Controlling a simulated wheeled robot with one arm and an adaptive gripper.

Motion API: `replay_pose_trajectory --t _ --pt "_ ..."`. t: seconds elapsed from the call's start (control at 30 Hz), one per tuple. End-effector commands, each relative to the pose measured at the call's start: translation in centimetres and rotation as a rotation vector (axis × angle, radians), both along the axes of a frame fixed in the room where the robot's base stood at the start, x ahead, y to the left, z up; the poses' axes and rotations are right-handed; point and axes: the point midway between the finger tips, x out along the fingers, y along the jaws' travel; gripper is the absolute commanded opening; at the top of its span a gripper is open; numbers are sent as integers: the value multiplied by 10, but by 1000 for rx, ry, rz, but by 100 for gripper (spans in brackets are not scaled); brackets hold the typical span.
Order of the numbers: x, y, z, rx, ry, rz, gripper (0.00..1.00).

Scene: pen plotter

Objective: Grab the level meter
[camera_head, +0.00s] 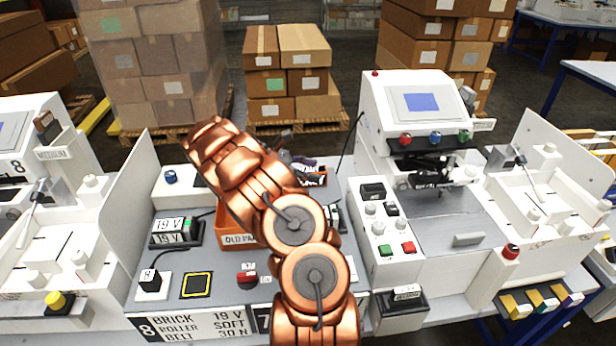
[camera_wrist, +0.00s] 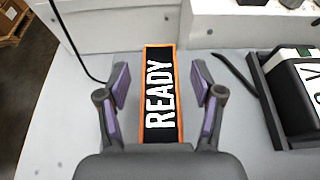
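In the wrist view, a black block with an orange rim and white "READY" lettering (camera_wrist: 161,95) lies on the pale grey surface; I take it to be the level meter, though no label says so. My gripper (camera_wrist: 163,90) is open, with one purple-padded finger on each side of the block. A gap shows between each finger and the block.
A dark tray with a pale-topped device (camera_wrist: 300,95) stands right of the gripper. A black cable (camera_wrist: 72,45) runs at the left. In the head view, an orange bin (camera_head: 232,239) is partly behind my arm. White side panels (camera_head: 140,185) flank the worktop.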

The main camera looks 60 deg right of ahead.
Motion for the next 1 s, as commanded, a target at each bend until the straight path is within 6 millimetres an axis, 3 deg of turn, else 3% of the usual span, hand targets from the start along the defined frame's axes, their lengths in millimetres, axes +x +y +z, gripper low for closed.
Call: replay_pose_trajectory --t 0.07,0.6,1.0 --pt "0 0 0 0 0 0 57" --pt "0 0 0 0 0 1 1" --pt "1 0 5 -1 0 2 0"
